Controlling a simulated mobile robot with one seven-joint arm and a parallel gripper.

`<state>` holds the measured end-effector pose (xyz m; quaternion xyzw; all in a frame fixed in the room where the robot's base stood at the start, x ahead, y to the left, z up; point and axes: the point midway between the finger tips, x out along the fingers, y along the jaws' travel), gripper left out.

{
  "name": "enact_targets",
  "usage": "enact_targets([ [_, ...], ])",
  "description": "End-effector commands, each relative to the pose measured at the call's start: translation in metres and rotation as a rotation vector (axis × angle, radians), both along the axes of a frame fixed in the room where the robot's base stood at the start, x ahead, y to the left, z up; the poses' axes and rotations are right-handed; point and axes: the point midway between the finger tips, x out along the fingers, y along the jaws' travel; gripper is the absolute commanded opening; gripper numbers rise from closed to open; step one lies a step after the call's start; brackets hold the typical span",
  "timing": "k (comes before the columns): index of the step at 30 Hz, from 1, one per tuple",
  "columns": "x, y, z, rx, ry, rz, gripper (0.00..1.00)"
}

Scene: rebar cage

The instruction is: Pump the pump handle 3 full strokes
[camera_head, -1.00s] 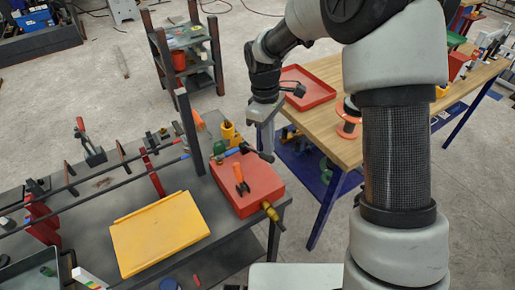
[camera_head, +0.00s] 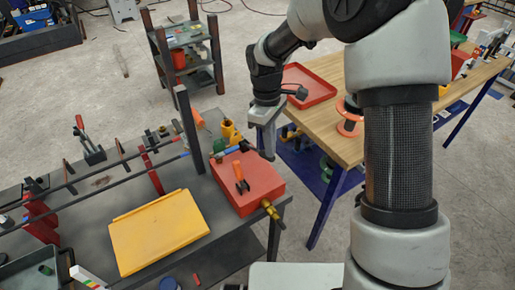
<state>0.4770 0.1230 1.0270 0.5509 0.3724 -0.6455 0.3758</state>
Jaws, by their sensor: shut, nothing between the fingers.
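A red box-shaped unit (camera_head: 250,188), which looks like the pump, sits on the right end of the dark bench. A small orange lever-like part (camera_head: 240,177) stands on its top, and a brass fitting (camera_head: 270,210) is at its front right corner. A bar with a blue section (camera_head: 232,150) and a dark end lies along its back edge; I cannot tell which part is the pump handle. My gripper (camera_head: 269,156) points down at the box's back right corner, shut and empty. Whether it touches the bar is unclear.
A yellow tray (camera_head: 160,235) lies left of the red box. A dark upright post (camera_head: 189,130) and long rods stand behind it. A wooden table (camera_head: 325,125) with a red tray (camera_head: 308,86) is at the right, beyond a gap. Small yellow and green items crowd behind the box.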

Motion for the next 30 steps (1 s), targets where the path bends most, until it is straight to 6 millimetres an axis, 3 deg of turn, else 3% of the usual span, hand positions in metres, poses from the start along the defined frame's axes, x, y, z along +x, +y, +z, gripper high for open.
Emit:
enact_targets([
  [7,-0.004,-0.003,-0.012,0.000,0.000,-0.001,0.00],
  [30,-0.009,-0.006,-0.025,0.000,-0.001,0.000,0.00],
])
